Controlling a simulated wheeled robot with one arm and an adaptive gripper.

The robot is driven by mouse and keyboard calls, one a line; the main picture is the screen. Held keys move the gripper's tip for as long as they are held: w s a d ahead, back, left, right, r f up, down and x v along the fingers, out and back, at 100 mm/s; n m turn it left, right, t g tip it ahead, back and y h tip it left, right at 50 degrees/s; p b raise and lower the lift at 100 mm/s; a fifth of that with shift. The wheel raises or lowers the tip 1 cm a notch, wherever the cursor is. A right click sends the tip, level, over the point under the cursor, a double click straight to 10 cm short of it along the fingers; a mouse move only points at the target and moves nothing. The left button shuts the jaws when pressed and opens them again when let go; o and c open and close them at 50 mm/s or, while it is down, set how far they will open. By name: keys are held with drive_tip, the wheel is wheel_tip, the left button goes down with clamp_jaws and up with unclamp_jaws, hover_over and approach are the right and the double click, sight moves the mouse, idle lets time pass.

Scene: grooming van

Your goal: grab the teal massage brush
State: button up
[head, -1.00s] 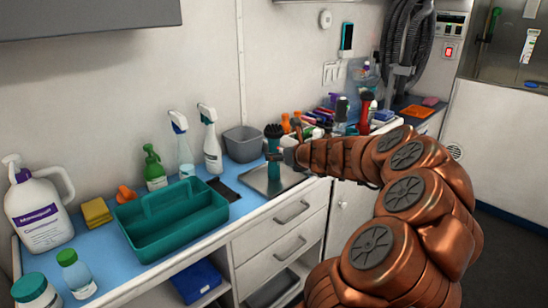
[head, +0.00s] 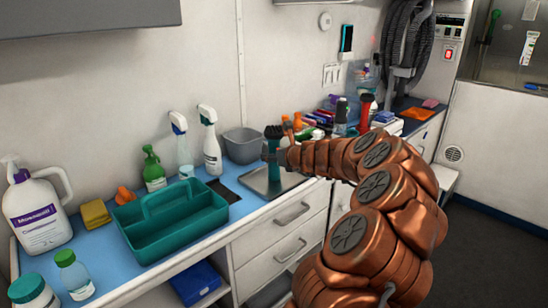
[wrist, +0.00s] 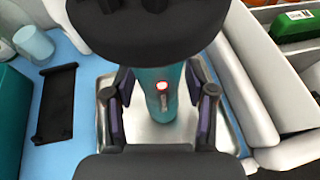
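The teal massage brush (head: 273,149) stands upright on the metal tray (head: 259,186), its black head up. In the wrist view its teal handle (wrist: 163,88) shows a small lit red spot, and the black head (wrist: 150,30) fills the top of the picture. My gripper (head: 276,157) is at the brush, partly hidden by my arm in the head view. In the wrist view my gripper (wrist: 163,105) is open, one finger on each side of the handle. Gaps show between the fingers and the handle.
A teal caddy (head: 172,222) stands left on the blue counter, with spray bottles (head: 210,140) behind it. A grey bin (head: 242,146) is behind the brush. A black flat item (wrist: 55,105) lies left of the tray. A white divided organizer (wrist: 250,75) stands close on the right.

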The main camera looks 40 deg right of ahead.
clamp_jaws()
drive_tip(key=shift+r, duration=0.15)
idle(0.4)
